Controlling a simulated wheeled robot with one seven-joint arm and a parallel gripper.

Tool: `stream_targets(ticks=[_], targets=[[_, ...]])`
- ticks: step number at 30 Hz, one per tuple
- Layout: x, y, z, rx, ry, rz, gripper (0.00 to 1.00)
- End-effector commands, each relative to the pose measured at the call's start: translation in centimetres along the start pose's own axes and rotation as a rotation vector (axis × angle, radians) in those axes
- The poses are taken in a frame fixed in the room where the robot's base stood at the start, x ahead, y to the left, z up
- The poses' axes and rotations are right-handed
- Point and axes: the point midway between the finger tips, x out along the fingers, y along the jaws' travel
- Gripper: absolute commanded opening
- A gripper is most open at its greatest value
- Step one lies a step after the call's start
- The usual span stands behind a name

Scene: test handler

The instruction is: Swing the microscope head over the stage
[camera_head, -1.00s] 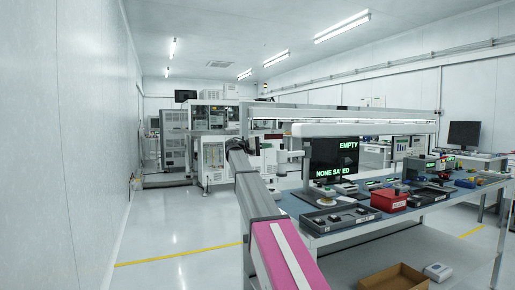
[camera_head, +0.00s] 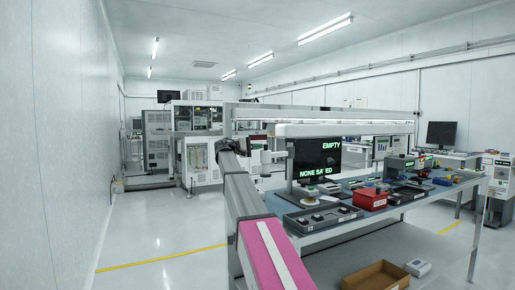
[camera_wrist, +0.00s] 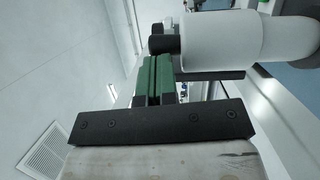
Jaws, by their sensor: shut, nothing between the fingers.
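In the wrist view, the green fingers of my gripper (camera_wrist: 155,78) are closed together with nothing between them. A large white rounded cylinder with a dark end, apparently the microscope head (camera_wrist: 220,42), is close beside the fingers on the right. I cannot tell whether they touch. In the head view, a small white form, likely the microscope head (camera_head: 266,157), shows at the bench's left end, left of the monitor. My arm hides part of that area, and my fingers cannot be made out there. The stage cannot be clearly made out.
The blue-topped bench (camera_head: 345,215) carries a dark monitor (camera_head: 316,160) reading "EMPTY" and "NONE SAVED", a dark tray (camera_head: 322,217) and a red bin (camera_head: 370,199). The floor at left is clear.

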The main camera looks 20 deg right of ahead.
Motion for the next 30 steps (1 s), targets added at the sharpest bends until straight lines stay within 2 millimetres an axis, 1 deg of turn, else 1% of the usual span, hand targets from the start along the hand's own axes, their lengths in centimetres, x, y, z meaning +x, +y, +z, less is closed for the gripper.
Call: stream_targets(ticks=[1,8,12,18,24,30], targets=[[0.2,-0.1,0.8,0.001,0.019,0.001,0.0],[1.6,-0.5,3.9,0.009,0.164,0.009,0.0],[3.0,-0.7,6.0,0.017,0.288,0.016,0.0],[5.6,-1.0,8.7,0.028,0.477,0.026,0.0],[8.4,-1.2,10.6,0.038,0.658,0.036,0.0],[10.8,-1.3,11.5,0.046,0.795,0.044,0.0]])
